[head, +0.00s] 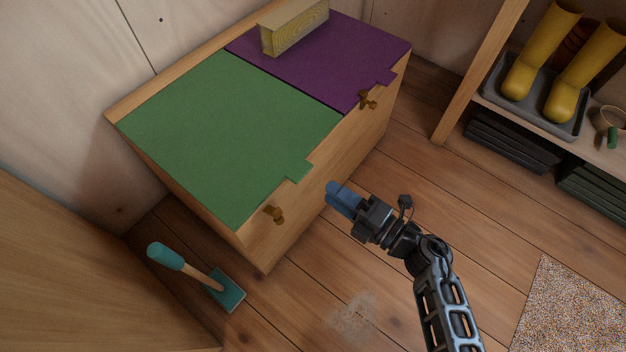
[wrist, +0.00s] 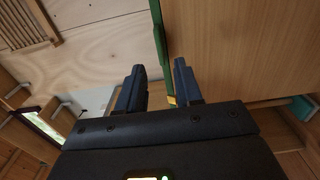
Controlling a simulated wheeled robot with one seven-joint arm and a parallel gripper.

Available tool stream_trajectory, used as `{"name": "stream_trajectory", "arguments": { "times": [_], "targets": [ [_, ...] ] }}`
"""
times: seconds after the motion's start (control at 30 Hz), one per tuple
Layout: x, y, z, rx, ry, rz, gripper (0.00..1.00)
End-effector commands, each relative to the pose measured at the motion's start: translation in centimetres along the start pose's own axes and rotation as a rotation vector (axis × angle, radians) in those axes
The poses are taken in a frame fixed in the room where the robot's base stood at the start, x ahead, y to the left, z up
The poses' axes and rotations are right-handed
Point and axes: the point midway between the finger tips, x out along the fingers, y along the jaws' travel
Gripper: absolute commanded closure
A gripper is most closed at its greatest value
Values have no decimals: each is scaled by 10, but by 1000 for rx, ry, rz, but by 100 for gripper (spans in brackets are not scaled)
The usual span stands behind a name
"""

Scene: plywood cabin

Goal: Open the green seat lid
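The green seat lid (head: 215,135) lies flat and shut on the left part of a wooden bench. Its small tab (head: 299,170) sticks out over the front edge. A brass turn knob (head: 275,214) sits on the bench front below and left of the tab. My gripper (head: 336,193) is off the bench front, right of the tab, with blue fingers pointing toward it. In the wrist view, my fingers (wrist: 159,83) stand apart, and the lid's green edge (wrist: 163,45) shows edge-on in the gap, nearer the right finger. I cannot tell whether they touch it.
A purple lid (head: 325,60) adjoins on the right, with a wooden block (head: 294,28) on it and another brass knob (head: 367,99). A shelf with yellow boots (head: 560,95) stands right. Floor before the bench is mostly clear.

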Motion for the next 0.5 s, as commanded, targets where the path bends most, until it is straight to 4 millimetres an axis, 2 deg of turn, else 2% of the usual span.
{"name": "stream_trajectory", "arguments": {
  "times": [0.5],
  "targets": [
    [67, -1, 0, -1, 3, 1, 65]
  ]
}}
